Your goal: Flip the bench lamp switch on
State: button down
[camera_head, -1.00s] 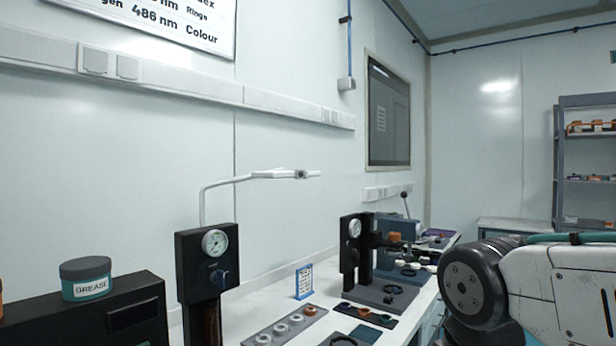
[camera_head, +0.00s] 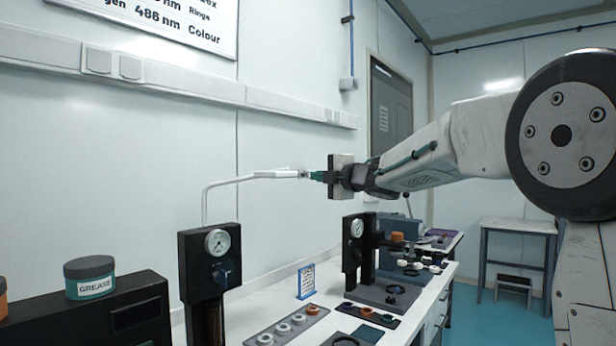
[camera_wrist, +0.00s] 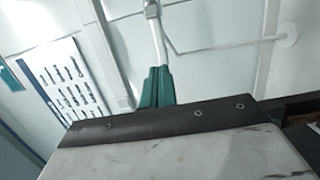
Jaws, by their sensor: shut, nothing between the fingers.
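The bench lamp (camera_head: 250,177) is a white bent tube rising behind the bench, with a slim head pointing right. A small grey piece at the head's tip, perhaps the switch, is partly hidden by my fingertips. My gripper (camera_head: 312,175) has green fingers, shut and empty, pointing left at the lamp's tip. No lit lamp shows.
Below are a black post with a round gauge (camera_head: 217,242), a second gauge stand (camera_head: 357,228), a blue-framed card (camera_head: 306,282) and a tray of rings (camera_head: 285,328). A grease jar (camera_head: 90,277) stands on a black box at left.

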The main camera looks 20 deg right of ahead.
aim_at(288, 176)
jog(key=x, duration=1)
jog(key=shift+a+f, duration=0.1)
jog(key=shift+f, duration=0.05)
jog(key=d, duration=0.3)
jog(key=shift+w+d, duration=0.15)
jog(key=shift+d, duration=0.45)
jog(key=shift+a+y, duration=0.15)
jog(key=shift+y, duration=0.15)
